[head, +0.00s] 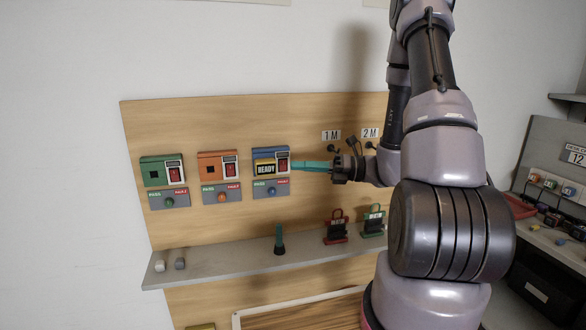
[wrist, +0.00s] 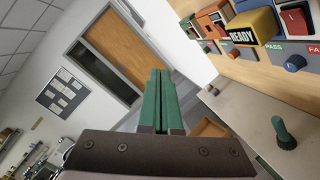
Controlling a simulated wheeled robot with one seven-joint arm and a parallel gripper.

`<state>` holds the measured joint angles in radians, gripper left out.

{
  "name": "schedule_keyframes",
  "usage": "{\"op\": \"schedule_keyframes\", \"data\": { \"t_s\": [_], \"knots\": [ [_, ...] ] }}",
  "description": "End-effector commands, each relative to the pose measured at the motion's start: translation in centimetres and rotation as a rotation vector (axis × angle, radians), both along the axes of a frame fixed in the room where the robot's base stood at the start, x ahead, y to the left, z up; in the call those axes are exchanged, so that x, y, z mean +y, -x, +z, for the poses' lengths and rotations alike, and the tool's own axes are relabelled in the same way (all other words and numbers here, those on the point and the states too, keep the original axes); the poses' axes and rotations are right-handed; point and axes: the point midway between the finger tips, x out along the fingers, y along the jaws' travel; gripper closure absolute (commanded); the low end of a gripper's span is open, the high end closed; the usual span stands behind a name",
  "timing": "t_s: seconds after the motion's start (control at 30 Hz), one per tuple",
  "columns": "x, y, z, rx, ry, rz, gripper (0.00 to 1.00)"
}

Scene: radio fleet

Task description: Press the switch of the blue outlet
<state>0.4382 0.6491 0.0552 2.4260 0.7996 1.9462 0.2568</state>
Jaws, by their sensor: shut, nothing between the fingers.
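The blue outlet (head: 264,152) is on the wooden board, rightmost of three outlets. A yellow block marked READY (head: 265,169) sits on its front left. Its red switch (head: 283,165) is on the right side. My gripper (head: 295,165) has green fingers closed together with nothing between them. Their tips are just right of the switch in the head view. In the wrist view my gripper (wrist: 159,72) points past the board, and the blue outlet (wrist: 278,8), READY block (wrist: 254,27) and red switch (wrist: 295,20) are apart from it at upper right.
Green (head: 153,173) and orange (head: 210,168) outlets are to the left. A grey shelf (head: 220,262) below holds a green-topped peg (head: 279,240), two small knobs, and red (head: 336,228) and green (head: 373,222) framed items.

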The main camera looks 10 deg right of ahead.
Motion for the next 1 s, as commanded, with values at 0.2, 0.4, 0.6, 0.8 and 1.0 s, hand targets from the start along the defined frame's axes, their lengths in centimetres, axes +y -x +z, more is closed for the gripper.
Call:
{"op": "schedule_keyframes", "data": {
  "t_s": [0.2,0.4,0.6,0.8,1.0],
  "knots": [
    [-3.7,-3.3,-4.7,0.250,-0.226,-0.240,1.00],
    [-6.3,-4.7,-7.9,0.381,-0.354,-0.383,1.00],
    [-7.1,-5.1,-9.1,0.422,-0.395,-0.432,1.00],
    [-7.2,-5.1,-9.1,0.422,-0.396,-0.433,1.00],
    [-6.8,-5.4,-8.9,0.421,-0.394,-0.432,1.00]
  ]
}}
